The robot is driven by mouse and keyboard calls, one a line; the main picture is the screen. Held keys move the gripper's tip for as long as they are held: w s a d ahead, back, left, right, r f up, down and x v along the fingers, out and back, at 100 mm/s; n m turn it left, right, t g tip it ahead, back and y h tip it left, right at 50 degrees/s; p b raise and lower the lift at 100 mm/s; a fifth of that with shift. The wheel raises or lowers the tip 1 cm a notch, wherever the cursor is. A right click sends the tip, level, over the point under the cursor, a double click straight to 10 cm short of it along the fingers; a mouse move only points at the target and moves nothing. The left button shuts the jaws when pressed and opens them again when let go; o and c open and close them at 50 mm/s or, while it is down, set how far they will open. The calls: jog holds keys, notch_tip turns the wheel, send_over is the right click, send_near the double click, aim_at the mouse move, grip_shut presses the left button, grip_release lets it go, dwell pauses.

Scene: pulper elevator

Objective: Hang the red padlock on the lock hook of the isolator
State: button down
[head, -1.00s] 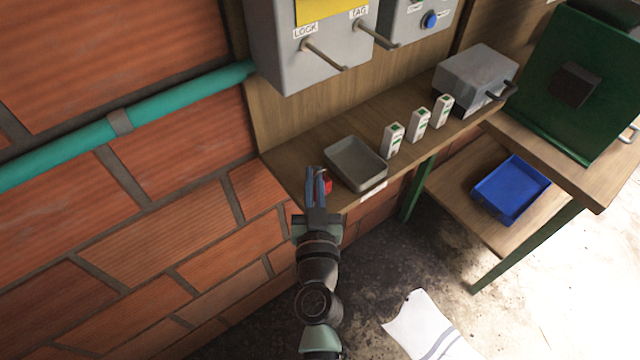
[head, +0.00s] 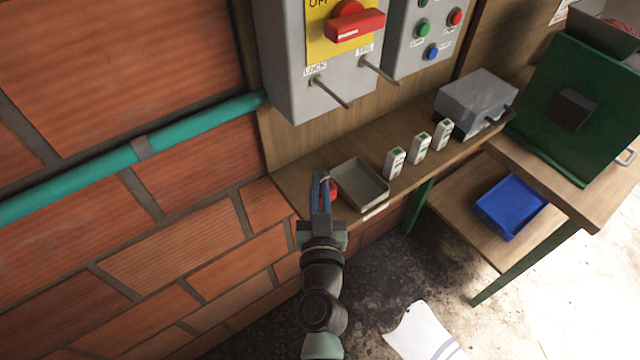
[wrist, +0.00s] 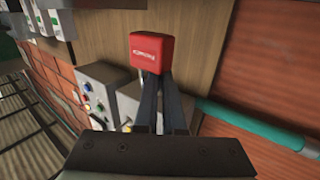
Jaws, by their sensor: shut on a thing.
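My gripper (head: 322,187) is shut on the red padlock (head: 333,190), at the left end of the wooden shelf, just left of the grey tray. In the wrist view the padlock (wrist: 152,52) sits at the tips of the two dark fingers (wrist: 161,85), its red body facing the camera; its shackle is hidden there. The isolator (head: 285,60) is a grey box with a yellow plate and a red handle (head: 354,25). Its lock hook (head: 332,92), under the LOCK label, is a bare rod pointing outward, above my gripper. The tag hook (head: 381,70) beside it is bare too.
The grey tray (head: 384,199) looks empty. Several small white-and-green boxes (head: 419,148) stand right of it on the shelf (head: 292,183). A push-button box (head: 432,35) hangs right of the isolator. A teal pipe (head: 190,131) crosses the brick wall at left.

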notch_tip(320, 180, up, 13)
jog(key=p, duration=1.1)
jog(key=shift+r, duration=0.1)
jog(key=h+b, duration=0.1)
jog(key=b, duration=0.4)
send_near(320, 182)
jog(key=w+f, duration=0.1)
jog(key=w, duration=0.1)
jog(key=s+d+f+b, duration=0.1)
jog(key=s+f+b, duration=0.2)
jog(key=s+f, duration=0.5)
jog(key=shift+s+b, duration=0.3)
jog(key=shift+b, duration=0.1)
